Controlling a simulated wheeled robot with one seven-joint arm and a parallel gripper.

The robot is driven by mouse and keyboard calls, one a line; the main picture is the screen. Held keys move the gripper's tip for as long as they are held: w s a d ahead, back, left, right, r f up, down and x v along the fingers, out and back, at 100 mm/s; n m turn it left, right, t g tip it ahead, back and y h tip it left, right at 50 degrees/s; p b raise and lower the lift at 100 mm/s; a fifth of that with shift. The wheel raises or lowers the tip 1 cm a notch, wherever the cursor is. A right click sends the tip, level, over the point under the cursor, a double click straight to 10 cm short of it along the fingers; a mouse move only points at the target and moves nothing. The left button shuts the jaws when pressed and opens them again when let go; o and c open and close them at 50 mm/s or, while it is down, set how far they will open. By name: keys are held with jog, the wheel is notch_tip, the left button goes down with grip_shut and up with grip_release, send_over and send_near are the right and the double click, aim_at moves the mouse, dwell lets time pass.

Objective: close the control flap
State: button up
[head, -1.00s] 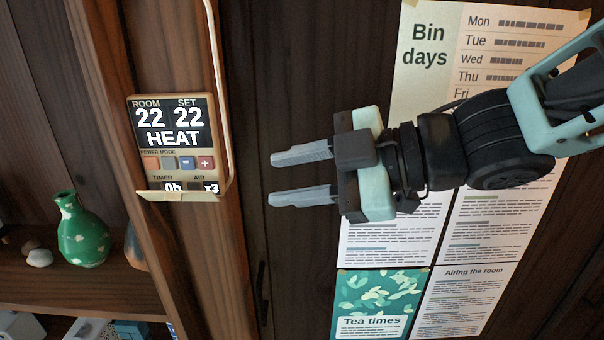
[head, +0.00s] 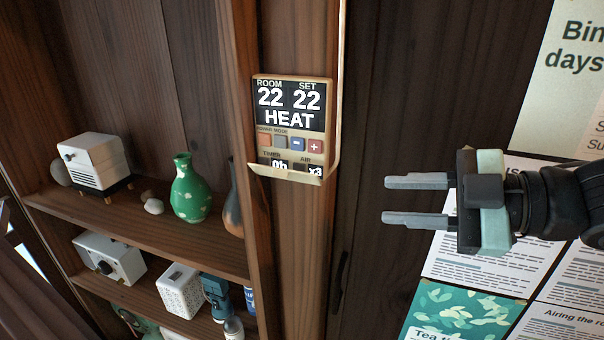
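The control panel (head: 290,127) is mounted on the wooden post, with a screen showing ROOM 22, SET 22 and HEAT. Below the screen is a row of small coloured buttons. The control flap (head: 285,173) shows as a pale tan strip at the panel's lower edge. It appears folded down, leaving the buttons and the timer row in view. My gripper (head: 415,199) is to the right of the panel, a little lower than the flap. Its two grey fingers point left, are parted and hold nothing. There is a clear gap between the fingertips and the panel.
Wooden shelves at left hold a green vase (head: 191,188), a dark bottle-shaped vase (head: 233,208), a white heater-like box (head: 95,165) and other small items. Paper notices (head: 482,235) hang on the wall behind my gripper. A cable runs down the panel's right side.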

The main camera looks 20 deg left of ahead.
jog(key=w+d, duration=0.1)
jog(key=g+y+p, duration=0.1)
jog(key=y+p, duration=0.2)
jog(key=p, duration=0.2)
send_near(288, 175)
jog(key=shift+n, duration=0.3)
jog(key=a, duration=0.8)
jog(key=shift+w+r, duration=0.25)
jog(key=shift+w, duration=0.05)
jog(key=shift+a+f+p, duration=0.1)
jog(key=shift+a+p, duration=0.2)
jog(key=shift+a, duration=0.15)
